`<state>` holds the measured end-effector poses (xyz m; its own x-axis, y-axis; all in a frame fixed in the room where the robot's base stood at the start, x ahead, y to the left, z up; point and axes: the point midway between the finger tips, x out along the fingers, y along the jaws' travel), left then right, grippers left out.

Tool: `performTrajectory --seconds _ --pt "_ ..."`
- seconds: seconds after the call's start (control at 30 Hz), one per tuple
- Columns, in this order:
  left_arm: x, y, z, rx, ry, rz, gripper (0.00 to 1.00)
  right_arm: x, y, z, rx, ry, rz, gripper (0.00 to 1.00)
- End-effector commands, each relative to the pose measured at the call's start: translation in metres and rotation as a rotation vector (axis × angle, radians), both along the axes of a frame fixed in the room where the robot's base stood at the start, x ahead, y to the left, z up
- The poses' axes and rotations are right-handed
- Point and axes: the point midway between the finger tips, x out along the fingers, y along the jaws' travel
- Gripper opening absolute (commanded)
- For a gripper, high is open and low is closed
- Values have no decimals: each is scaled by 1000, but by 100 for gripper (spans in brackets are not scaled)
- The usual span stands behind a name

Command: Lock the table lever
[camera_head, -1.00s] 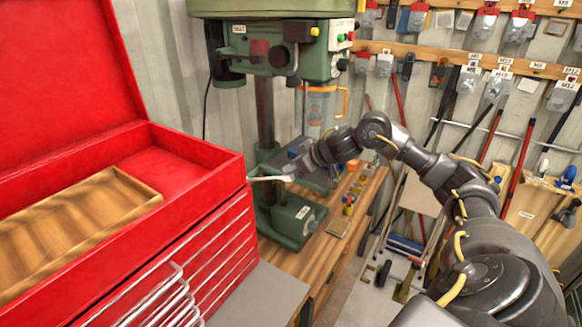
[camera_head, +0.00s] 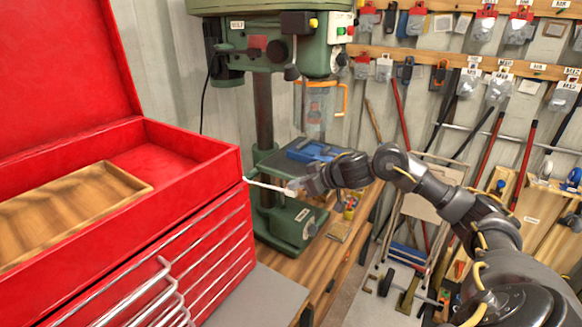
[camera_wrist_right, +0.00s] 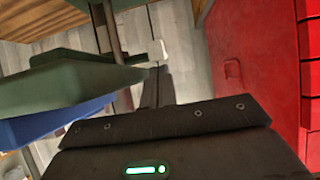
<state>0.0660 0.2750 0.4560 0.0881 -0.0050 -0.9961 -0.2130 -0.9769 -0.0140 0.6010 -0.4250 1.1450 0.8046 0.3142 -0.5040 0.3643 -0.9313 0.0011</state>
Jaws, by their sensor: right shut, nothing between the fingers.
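The green drill press has a dark column (camera_head: 264,115), and its table (camera_head: 272,160) carries a blue vise (camera_head: 313,151). In the right wrist view the green table (camera_wrist_right: 70,85) and blue vise (camera_wrist_right: 55,122) show at left. My right gripper (camera_head: 247,181) is shut and empty, its pale fingers reaching left in front of the column, below table height. Its fingertips (camera_wrist_right: 157,50) also show in the right wrist view, right of the green table and seemingly apart from it. I cannot make out the table lever clearly in either view. My left gripper is not in view.
A red tool chest (camera_head: 200,210) with a wooden tray (camera_head: 75,210) stands close left of my right fingertips. The drill base (camera_head: 290,228) sits on a wooden bench (camera_head: 325,255). Tools hang on the right wall.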

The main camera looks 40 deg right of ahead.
Motion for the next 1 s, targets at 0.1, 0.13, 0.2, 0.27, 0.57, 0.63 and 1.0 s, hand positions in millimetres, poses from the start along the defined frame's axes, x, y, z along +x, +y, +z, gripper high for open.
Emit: performTrajectory --seconds 0.1,0.13,0.2,0.27,0.57,0.63,1.0 --pt "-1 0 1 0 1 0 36 0 0 1 0 0 -1 0" --pt "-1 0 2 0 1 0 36 0 0 2 0 0 -1 0" --pt "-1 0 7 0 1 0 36 0 0 6 0 0 -1 0" --pt "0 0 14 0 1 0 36 1 0 12 0 0 0 0" --pt "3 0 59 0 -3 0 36 5 6 48 1 0 5 0" --pt "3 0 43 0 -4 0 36 -5 0 40 -7 1 4 0" --pt "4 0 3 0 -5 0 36 -65 -24 61 -9 3 1 0"
